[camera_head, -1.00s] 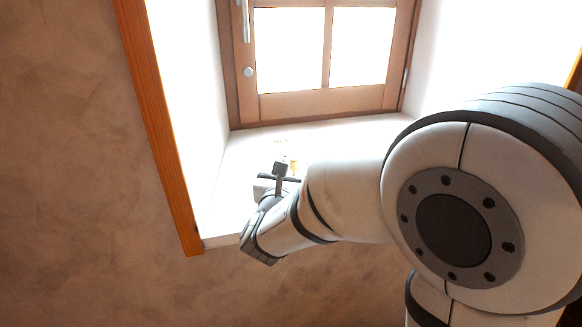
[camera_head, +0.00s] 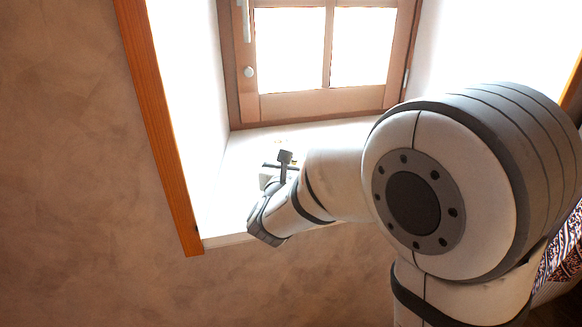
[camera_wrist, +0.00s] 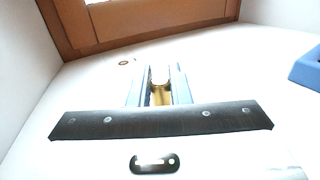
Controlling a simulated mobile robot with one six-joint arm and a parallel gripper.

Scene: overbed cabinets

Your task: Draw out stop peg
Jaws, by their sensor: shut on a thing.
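The stop peg (camera_wrist: 160,88) is a small brass-coloured piece. In the wrist view it sits between the two pale blue-grey fingers of my gripper (camera_wrist: 160,84). The gripper is shut on it. Its lower end is hidden behind the dark gripper bar. A small brass ring (camera_wrist: 126,62) lies on the white sill, beyond and left of the peg, apart from it in the picture. In the head view my gripper (camera_head: 287,160) is over the sill, mostly hidden by its own wrist, with only a speck of brass showing.
The white sill (camera_head: 240,165) lies below a wooden-framed window (camera_head: 320,105). White reveal walls (camera_head: 187,90) stand on both sides. A blue object (camera_wrist: 307,68) is at the right in the wrist view. The sill left of my gripper is clear.

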